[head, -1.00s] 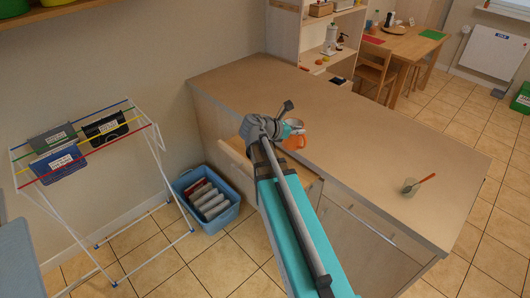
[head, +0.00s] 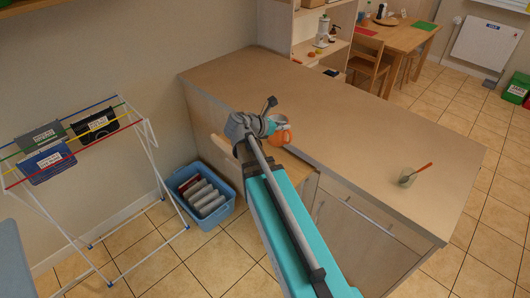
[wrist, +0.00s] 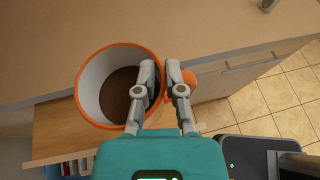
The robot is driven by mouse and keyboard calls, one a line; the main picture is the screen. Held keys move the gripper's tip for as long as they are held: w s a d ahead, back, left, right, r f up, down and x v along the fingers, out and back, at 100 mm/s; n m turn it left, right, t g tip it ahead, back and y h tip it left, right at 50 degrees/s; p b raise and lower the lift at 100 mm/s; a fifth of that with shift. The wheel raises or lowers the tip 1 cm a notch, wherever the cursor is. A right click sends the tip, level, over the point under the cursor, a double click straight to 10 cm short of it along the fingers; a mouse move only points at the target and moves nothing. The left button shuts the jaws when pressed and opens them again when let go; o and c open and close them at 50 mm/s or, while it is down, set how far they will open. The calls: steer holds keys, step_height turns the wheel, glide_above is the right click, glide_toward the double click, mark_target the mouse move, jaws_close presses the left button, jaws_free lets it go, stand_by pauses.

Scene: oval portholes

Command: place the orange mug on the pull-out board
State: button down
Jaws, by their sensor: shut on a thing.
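The orange mug (head: 283,137) is held at the counter's front edge, above the pull-out board (head: 297,168). In the wrist view the mug (wrist: 84,88) shows an orange rim, a pale inside and a dark brown bottom or content. My gripper (wrist: 160,68) is shut on the mug at its handle side, one finger over the opening and the other by the orange handle (wrist: 173,76). The board (wrist: 62,135) is light wood, sticking out below the countertop, and lies partly behind the mug. In the head view my gripper (head: 270,122) partly hides the mug. The gap under the mug is unclear.
A blue bin (head: 200,190) stands on the floor left of the board. A drying rack (head: 85,170) stands further left.

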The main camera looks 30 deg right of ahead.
steer(key=shift+n+t, duration=0.5)
steer(key=shift+t, duration=0.1)
steer(key=a+f+b, duration=0.1)
steer(key=a, duration=0.1)
steer(key=a+f+b, duration=0.1)
steer(key=f, duration=0.1)
steer(key=shift+w+a, duration=0.35)
steer(key=w+d+f+b, duration=0.6)
steer(key=w+f+b, duration=0.3)
steer(key=w, duration=0.2)
steer(key=shift+w, duration=0.35)
